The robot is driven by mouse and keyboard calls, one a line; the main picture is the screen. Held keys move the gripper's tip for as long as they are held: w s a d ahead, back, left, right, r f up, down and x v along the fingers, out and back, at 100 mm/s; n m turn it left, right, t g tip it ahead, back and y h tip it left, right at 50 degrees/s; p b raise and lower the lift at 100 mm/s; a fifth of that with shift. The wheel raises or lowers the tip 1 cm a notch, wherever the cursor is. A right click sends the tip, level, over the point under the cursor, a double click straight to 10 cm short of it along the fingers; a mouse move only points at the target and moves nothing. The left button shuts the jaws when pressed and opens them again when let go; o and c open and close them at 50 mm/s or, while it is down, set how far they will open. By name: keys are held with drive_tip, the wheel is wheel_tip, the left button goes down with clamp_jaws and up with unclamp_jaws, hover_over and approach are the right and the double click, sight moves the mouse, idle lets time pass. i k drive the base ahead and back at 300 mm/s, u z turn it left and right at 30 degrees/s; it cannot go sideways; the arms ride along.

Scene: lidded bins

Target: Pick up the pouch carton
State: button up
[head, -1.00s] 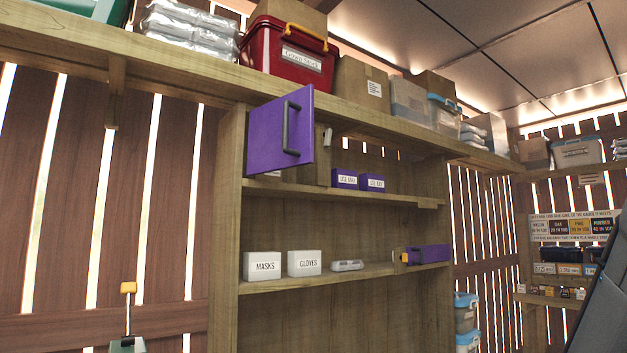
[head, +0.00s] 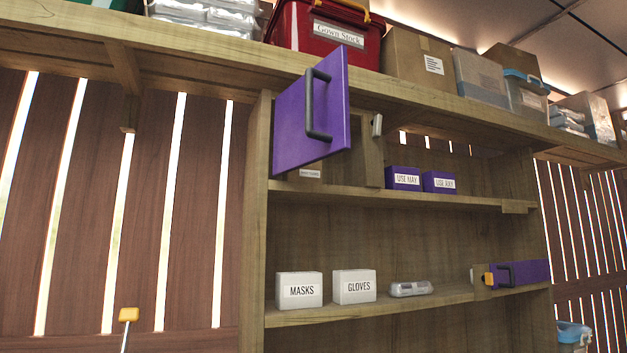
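A small box with a pale label (head: 308,173) sits on the upper shelf, partly hidden behind the open purple door; its label is too small to read, so I cannot tell whether it is the pouch carton. Two purple cartons, a left one (head: 402,178) and a right one (head: 438,182), stand side by side on the same shelf, with white labels that seem to begin with "USE". My gripper is not in view.
The purple door (head: 310,115) with a dark handle sticks out at upper left. The lower shelf holds a MASKS box (head: 299,290), a GLOVES box (head: 354,286), a small clear case (head: 411,289) and a purple drawer-like front (head: 522,272). A red bin (head: 325,30) stands on top.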

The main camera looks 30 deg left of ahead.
sight(312, 172)
drive_tip(key=u, duration=0.25)
drive_tip(key=i, duration=0.65)
drive_tip(key=u, duration=0.45)
